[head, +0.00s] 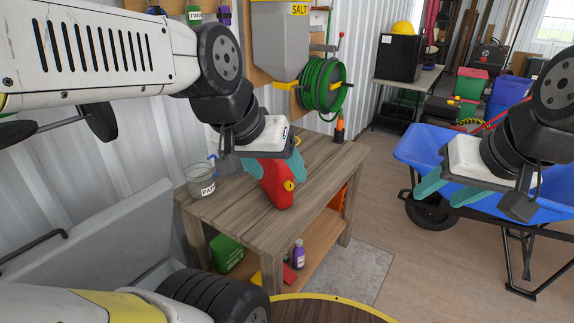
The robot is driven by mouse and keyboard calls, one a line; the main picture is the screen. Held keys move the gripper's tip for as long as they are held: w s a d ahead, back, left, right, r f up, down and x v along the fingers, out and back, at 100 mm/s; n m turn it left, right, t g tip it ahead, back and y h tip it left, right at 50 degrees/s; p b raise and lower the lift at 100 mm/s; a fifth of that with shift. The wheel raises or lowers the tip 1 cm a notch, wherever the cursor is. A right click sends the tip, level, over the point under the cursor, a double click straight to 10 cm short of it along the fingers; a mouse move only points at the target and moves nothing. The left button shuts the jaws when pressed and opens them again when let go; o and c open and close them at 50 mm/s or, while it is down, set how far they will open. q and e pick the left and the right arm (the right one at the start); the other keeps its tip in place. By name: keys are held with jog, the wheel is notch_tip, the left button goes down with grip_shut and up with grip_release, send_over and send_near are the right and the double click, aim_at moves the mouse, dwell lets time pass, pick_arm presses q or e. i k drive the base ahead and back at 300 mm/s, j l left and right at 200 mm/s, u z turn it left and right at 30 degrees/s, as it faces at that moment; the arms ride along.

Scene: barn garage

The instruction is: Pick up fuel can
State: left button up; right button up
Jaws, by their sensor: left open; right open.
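The red fuel can (277,190) with a yellow cap stands on the wooden workbench (225,220). My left gripper (262,160) is directly over it from behind in the head view. Its teal fingers are spread and it covers the can's upper part. I cannot tell whether the fingers touch the can. My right gripper (468,190) is open and empty, in front of the blue wheelbarrow at the right.
A grey bucket (201,181) stands on the bench left of the can, and a dark orange-topped bottle (339,128) at its far end. A lower shelf holds a purple bottle (299,254). The blue wheelbarrow (418,146) stands at the right. Floor between them is clear.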

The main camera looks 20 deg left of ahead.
aim_at(276, 171)
jog(key=k, duration=0.2)
jog(key=k+u, duration=0.15)
jog(key=u, duration=0.2)
jog(key=k+u, duration=0.15)
jog(key=u, duration=0.2)
jog(key=k+j+u, duration=0.15)
jog(key=u, duration=0.2)
jog(key=i+l+u, duration=0.4)
jog(key=l, duration=0.3)
jog(key=i+l+u, duration=0.2)
jog(key=i+l, duration=0.15)
jog(key=l, duration=0.15)
jog(key=i+l, duration=0.1)
jog(key=l, duration=0.2)
jog(key=i+l, duration=0.15)
jog(key=l, duration=0.2)
